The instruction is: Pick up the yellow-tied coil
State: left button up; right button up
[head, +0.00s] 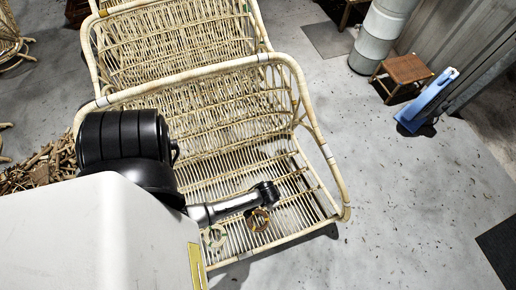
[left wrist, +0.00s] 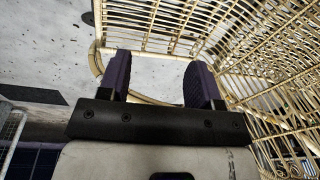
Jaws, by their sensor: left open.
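Two small coils lie on the slatted rattan seat in the head view. One is tan-brown (head: 258,219) and the other is pale with a greenish tint (head: 214,236). The ties are too small to read, so I cannot tell which coil is yellow-tied. In the left wrist view my left gripper (left wrist: 161,62) has its two purple fingers spread apart, with nothing between them. Small ring shapes show at the bottom right corner of that view, off to the side of the fingers. My right gripper is not in view.
The rattan seat (head: 230,177) has a curved frame and high woven backs. Bundled sticks (head: 40,170) lie at its left. A grey drum (head: 382,38), a small stool (head: 407,69) and a blue object (head: 427,101) stand at the right.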

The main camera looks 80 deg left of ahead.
pick_arm(q)
notch_tip(320, 180, down, 17)
jog(key=s+d+b, duration=0.1)
jog(key=d+b, duration=0.1)
jog(key=b, duration=0.6)
jog(key=n+g+h+b, duration=0.1)
jog(key=b, duration=0.7)
send_near(263, 227)
notch_tip(263, 227, down, 4)
jog(key=b, duration=0.9)
jog(key=shift+r, duration=0.15)
notch_tip(263, 227, down, 5)
jog(key=b, duration=0.7)
jog(key=shift+f, duration=0.25)
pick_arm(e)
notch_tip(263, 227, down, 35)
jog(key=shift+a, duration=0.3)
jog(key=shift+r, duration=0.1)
pick_arm(q)
jog(key=shift+c, duration=0.4)
jog(key=c, duration=0.9)
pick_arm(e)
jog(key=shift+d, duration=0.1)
